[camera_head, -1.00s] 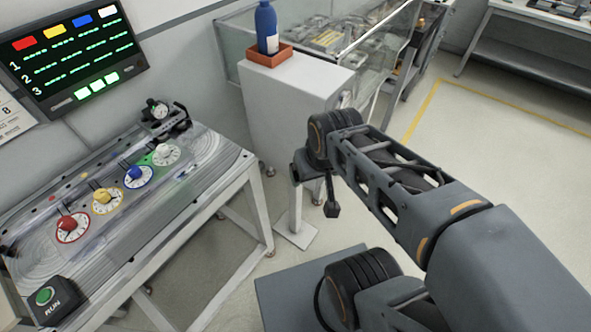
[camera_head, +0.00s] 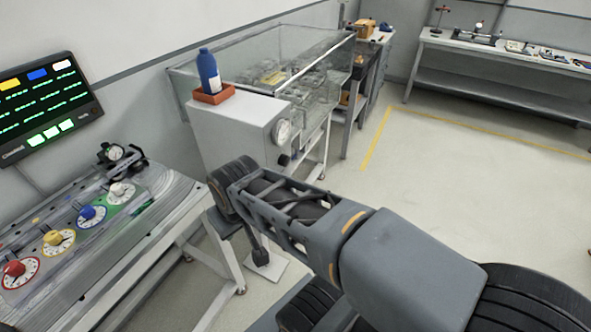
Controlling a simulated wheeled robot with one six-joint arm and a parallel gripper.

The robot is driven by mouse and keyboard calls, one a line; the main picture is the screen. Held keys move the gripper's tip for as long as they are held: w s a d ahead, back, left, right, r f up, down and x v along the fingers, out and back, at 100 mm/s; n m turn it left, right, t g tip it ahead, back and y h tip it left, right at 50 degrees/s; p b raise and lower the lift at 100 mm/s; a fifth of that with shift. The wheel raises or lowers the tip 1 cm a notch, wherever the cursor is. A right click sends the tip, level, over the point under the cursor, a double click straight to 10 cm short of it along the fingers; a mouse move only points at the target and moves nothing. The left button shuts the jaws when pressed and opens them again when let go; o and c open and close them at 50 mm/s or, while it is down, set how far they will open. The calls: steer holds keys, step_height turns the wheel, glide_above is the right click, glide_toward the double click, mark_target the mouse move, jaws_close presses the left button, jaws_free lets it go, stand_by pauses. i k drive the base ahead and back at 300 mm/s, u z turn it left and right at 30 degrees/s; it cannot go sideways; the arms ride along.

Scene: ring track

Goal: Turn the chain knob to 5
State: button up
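Several coloured dial knobs sit on the bench panel at left: a red knob (camera_head: 14,268), a yellow knob (camera_head: 53,238), a blue knob (camera_head: 87,212) and a white knob (camera_head: 117,190). Each stands on a round marked dial. The white cabinet (camera_head: 240,135) beside the bench carries a round white dial (camera_head: 283,131) with a small black knob (camera_head: 284,160) below it. I cannot read which one is the chain knob, nor its setting. My gripper (camera_head: 261,257) hangs down in front of the cabinet, right of the bench, touching no knob. Its fingers are too small to judge.
A lit screen (camera_head: 45,100) is on the wall above the bench. A blue bottle (camera_head: 208,72) stands in an orange tray (camera_head: 213,96) on the cabinet. A glass-sided tank (camera_head: 320,85) stands behind it. The floor (camera_head: 440,190) at right is clear, up to a far workbench (camera_head: 500,55).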

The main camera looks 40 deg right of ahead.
mark_target(283, 160)
steer(key=u, duration=0.1)
steer(key=k, duration=0.35)
steer(key=z, duration=1)
steer(key=i, duration=0.45)
steer(key=u, duration=1.45)
steer(key=k, duration=0.5)
steer(key=z, duration=0.7)
